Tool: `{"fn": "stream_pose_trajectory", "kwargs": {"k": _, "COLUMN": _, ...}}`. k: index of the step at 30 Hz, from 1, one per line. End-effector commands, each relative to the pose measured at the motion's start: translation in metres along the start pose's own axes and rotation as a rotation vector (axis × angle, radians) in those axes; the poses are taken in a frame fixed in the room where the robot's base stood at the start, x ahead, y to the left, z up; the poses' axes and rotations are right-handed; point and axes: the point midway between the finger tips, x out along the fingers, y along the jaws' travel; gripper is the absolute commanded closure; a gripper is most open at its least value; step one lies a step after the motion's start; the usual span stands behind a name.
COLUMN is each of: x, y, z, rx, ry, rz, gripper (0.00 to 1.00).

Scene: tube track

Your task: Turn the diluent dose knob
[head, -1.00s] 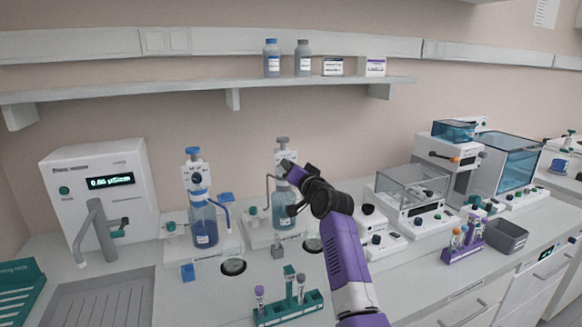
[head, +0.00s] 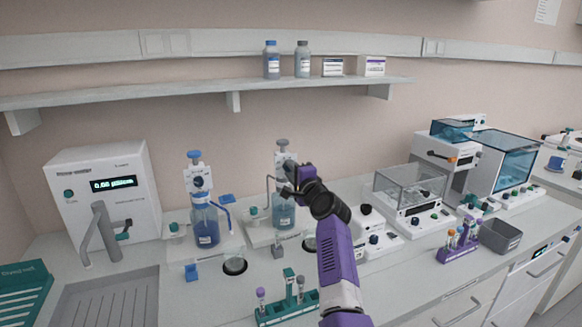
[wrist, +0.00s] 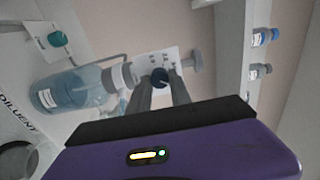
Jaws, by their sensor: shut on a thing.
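The diluent dispenser is a bottle with clear bluish liquid (head: 284,215) and a grey plunger top (head: 282,146). In the wrist view the bottle (wrist: 72,90) lies sideways in the picture, and its base carries the word DILUENT (wrist: 18,117). The dark round dose knob (wrist: 159,77) sits on the white scale plate (wrist: 150,62) of the dispenser head. My gripper (wrist: 160,88) is shut on the knob, one finger on each side. In the head view my gripper (head: 290,187) is at the dispenser head and hides the knob.
A similar blue-capped dispenser (head: 205,222) stands to the left. A green tube rack (head: 287,309) stands in front. A balance (head: 408,195) and a purple tube rack (head: 457,249) are to the right. A shelf (head: 200,93) with bottles runs above.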

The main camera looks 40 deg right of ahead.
Motion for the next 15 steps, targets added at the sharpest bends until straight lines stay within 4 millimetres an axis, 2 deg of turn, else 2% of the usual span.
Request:
{"fn": "stream_pose_trajectory", "kwargs": {"k": 6, "x": -0.0002, "y": -0.0010, "z": -0.0003, "rx": 0.186, "ry": 0.001, "rz": 0.002, "gripper": 1.00}}
{"fn": "stream_pose_trajectory", "kwargs": {"k": 15, "x": -0.0004, "y": 0.0007, "z": -0.0012, "rx": 0.363, "ry": 0.002, "rz": 0.001, "gripper": 1.00}}
